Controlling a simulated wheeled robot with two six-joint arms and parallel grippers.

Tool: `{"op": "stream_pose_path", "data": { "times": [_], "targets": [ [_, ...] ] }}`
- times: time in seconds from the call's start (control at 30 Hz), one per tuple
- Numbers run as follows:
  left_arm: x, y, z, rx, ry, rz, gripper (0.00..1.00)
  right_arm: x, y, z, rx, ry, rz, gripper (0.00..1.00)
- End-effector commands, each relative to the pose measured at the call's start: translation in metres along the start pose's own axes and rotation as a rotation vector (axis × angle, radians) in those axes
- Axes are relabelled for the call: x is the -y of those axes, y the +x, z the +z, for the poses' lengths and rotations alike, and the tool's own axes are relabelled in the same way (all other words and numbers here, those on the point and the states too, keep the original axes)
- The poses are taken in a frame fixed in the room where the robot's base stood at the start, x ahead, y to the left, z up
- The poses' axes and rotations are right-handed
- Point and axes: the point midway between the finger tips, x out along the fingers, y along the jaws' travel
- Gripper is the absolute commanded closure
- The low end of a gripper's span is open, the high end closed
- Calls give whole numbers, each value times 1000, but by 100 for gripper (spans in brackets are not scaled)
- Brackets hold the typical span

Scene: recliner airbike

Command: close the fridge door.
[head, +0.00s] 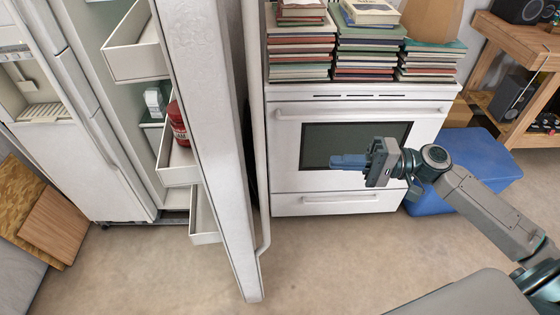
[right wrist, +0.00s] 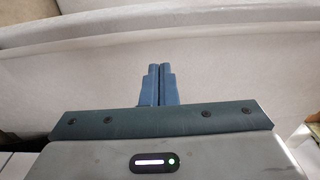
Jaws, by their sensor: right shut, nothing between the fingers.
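The white fridge door (head: 205,130) stands wide open, seen nearly edge-on in the head view, with its shelf bins on the left side. Its long handle (head: 263,180) runs down the right, outer side. The fridge body (head: 75,130) stands to the left with its inside partly exposed. My right gripper (head: 337,161) is right of the door, in front of the oven, its blue fingers together, empty and pointing left toward the door. In the right wrist view the shut fingers (right wrist: 159,72) face a broad pale surface, probably the door. My left gripper is not in view.
A white oven (head: 290,205) with stacked books (head: 372,50) on top stands behind my right gripper. A blue bin (head: 480,170) and wooden shelf (head: 530,45) are at the right. A red jar (head: 178,125) sits in a door bin. Floor in front is clear.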

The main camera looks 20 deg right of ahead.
Motion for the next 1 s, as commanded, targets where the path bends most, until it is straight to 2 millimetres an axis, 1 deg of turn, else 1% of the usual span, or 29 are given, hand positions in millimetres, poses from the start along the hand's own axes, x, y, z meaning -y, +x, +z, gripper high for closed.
{"op": "stream_pose_path", "data": {
  "times": [0.4, 0.8, 1.0],
  "targets": [
    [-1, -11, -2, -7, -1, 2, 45, 3, 44, -1, -4, -1, -5, 100],
    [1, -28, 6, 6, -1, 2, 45, 3, 89, -2, -4, 1, -4, 100],
    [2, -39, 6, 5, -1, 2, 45, 3, 112, -2, -5, 1, -3, 100]
  ]
}}
